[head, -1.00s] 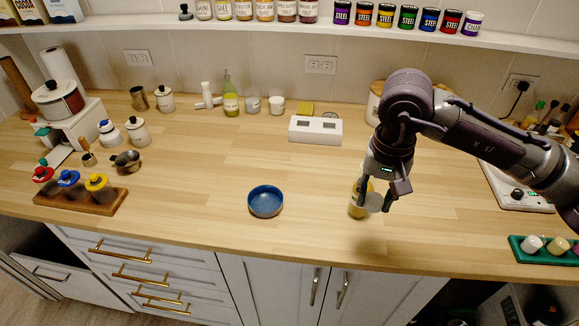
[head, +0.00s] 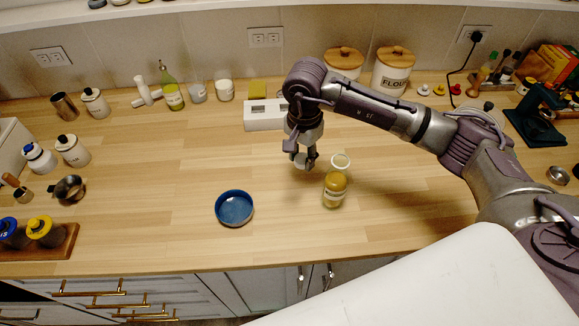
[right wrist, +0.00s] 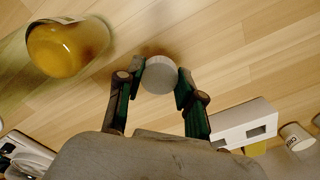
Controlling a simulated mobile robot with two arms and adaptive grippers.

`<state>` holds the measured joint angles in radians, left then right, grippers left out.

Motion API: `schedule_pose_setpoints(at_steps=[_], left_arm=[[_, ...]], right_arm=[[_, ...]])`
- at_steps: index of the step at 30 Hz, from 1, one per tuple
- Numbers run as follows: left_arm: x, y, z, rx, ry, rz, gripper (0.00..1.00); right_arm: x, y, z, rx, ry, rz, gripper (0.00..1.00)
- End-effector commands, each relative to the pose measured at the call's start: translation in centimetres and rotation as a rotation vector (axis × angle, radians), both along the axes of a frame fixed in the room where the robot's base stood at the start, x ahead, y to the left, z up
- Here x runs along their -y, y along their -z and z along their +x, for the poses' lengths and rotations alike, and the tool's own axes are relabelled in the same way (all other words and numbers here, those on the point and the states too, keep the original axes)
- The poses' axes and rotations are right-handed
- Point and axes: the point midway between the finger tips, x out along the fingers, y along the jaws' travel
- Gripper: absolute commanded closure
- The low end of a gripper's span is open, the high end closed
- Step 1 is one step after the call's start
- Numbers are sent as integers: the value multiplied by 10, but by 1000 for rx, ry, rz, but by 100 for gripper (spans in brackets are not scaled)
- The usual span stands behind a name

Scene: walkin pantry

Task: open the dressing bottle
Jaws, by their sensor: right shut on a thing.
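The dressing bottle (head: 335,191), with yellow dressing inside, stands upright on the counter, right of centre. Its pale round mouth (head: 340,161) shows uncovered at the top. In the right wrist view the bottle (right wrist: 68,46) is at the upper left, apart from the fingers. My right gripper (head: 303,160) is left of the bottle, above the counter. It is shut on a round grey-white cap (right wrist: 160,75), held between the fingertips. My left gripper is not in view.
A blue bowl (head: 234,208) sits left of the bottle near the front edge. A white box with two dark windows (head: 264,115) stands behind my right gripper. Jars and bottles line the back wall. The counter (head: 415,200) right of the bottle is clear.

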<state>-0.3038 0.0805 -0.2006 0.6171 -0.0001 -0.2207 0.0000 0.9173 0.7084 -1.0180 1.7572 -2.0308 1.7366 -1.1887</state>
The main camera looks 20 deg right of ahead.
Motion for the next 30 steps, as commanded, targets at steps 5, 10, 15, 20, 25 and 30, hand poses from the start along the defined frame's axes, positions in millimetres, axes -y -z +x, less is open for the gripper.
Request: schedule_pose_setpoints(at_steps=[5, 10, 15, 20, 25, 30], left_arm=[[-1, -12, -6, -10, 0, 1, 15], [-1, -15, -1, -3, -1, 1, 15], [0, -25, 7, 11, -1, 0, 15], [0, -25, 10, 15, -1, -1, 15], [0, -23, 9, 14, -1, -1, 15], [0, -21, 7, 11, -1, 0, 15]], right_arm=[[0, 25, -1, -3, 0, -1, 100], [0, 38, 0, -2, -1, 0, 100], [0, 61, -1, -4, 1, 0, 100], [0, 70, 0, 1, -2, 0, 100], [0, 71, 0, 1, -2, 0, 100], [0, 72, 0, 1, -2, 0, 53]])
